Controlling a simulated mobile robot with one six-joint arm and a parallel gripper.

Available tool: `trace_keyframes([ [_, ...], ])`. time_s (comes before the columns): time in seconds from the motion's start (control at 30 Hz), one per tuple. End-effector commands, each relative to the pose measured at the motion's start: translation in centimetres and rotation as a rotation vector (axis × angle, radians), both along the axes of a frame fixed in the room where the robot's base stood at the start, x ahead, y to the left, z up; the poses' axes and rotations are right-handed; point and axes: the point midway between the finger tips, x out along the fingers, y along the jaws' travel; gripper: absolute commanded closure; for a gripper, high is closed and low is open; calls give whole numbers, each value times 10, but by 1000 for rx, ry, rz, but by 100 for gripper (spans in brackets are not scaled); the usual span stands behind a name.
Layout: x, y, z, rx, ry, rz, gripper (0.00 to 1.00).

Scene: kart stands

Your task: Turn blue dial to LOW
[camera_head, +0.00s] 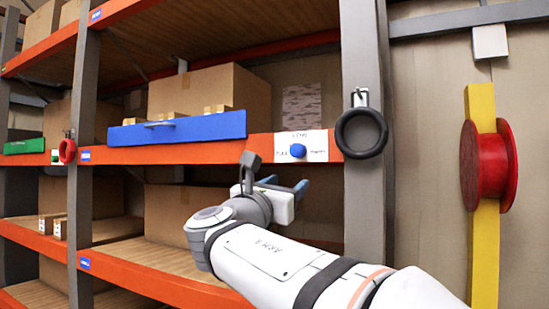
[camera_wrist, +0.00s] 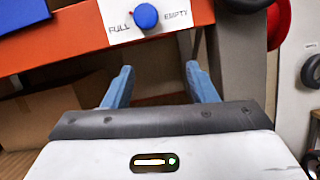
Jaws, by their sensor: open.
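The blue dial (camera_head: 298,150) is a round knob on a white label plate (camera_head: 318,146), fixed to the orange shelf beam. In the wrist view the dial (camera_wrist: 146,16) is at the top, with FULL printed to its left and EMPTY to its right. Small lettering above the dial shows in the head view.
A blue drawer (camera_head: 178,130) with a handle is left of the dial. A black ring (camera_head: 361,132) hangs on the grey post to the right. Farther right, a red reel (camera_head: 488,165) is on a yellow post. Cardboard boxes (camera_head: 225,88) stand on the shelves.

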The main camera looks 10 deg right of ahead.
Motion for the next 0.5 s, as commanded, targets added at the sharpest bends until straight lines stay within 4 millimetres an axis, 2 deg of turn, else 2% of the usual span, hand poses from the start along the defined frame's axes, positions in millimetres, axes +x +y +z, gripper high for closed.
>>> trace_keyframes([
  [0.03, 0, 7, 16, -46, -12, -3, 48],
  [0.17, 0, 12, 35, -114, -29, -16, 48],
  [0.5, 36, -17, 56, -119, -28, -21, 48],
])
